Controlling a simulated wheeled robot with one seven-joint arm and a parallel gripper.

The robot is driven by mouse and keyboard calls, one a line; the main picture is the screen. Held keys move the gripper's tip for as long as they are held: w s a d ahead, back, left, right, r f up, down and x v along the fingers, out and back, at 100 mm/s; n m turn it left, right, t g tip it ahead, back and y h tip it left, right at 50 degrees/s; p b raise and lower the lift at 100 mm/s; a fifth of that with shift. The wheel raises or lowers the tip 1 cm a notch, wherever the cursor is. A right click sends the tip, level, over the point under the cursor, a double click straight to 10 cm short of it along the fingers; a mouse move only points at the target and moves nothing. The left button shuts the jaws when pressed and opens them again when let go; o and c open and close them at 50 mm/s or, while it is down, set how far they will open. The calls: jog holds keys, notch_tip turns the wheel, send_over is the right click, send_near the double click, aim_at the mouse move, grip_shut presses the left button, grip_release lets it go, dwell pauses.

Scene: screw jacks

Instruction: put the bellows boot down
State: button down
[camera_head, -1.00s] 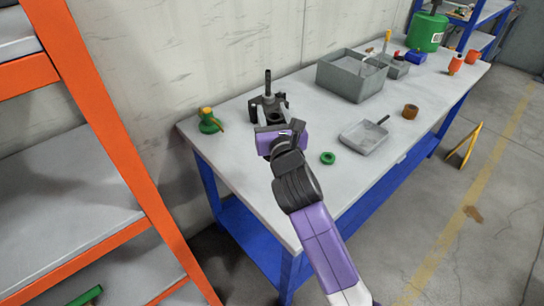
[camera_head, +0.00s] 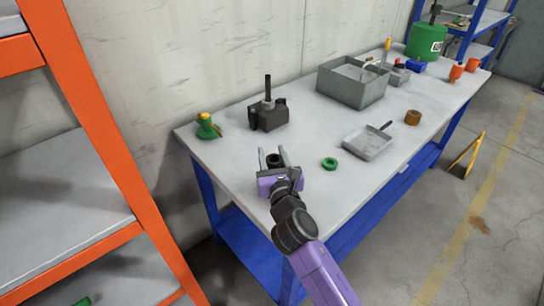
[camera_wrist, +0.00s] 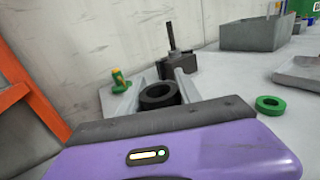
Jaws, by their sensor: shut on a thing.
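My gripper (camera_head: 273,160) is shut on the bellows boot (camera_wrist: 158,96), a black ring-shaped piece with an open hole, held between the two grey fingers. The boot also shows small between the fingertips in the head view (camera_head: 274,161). The gripper is over the near left part of the workbench, in front of the screw jack and apart from it. How high the boot is above the bench top is hard to tell. The screw jack (camera_head: 268,115), a dark body with an upright screw, stands behind; it also shows in the wrist view (camera_wrist: 174,65).
On the workbench (camera_head: 225,160), a green piece with a yellow top (camera_head: 207,127) stands left of the jack. A green ring (camera_head: 330,164) lies right of my gripper. A grey tray (camera_head: 366,146), a brown ring (camera_head: 413,117) and a grey bin (camera_head: 350,90) are farther right. Bare bench surrounds the gripper.

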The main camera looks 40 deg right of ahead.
jog(key=shift+f, duration=0.15)
jog(key=c, duration=0.8)
grip_release()
jog(key=shift+c, duration=0.2)
jog(key=shift+r, duration=0.2)
jog(key=b+v, duration=0.1)
jog(key=v, duration=1.1)
jog(key=shift+b, duration=0.3)
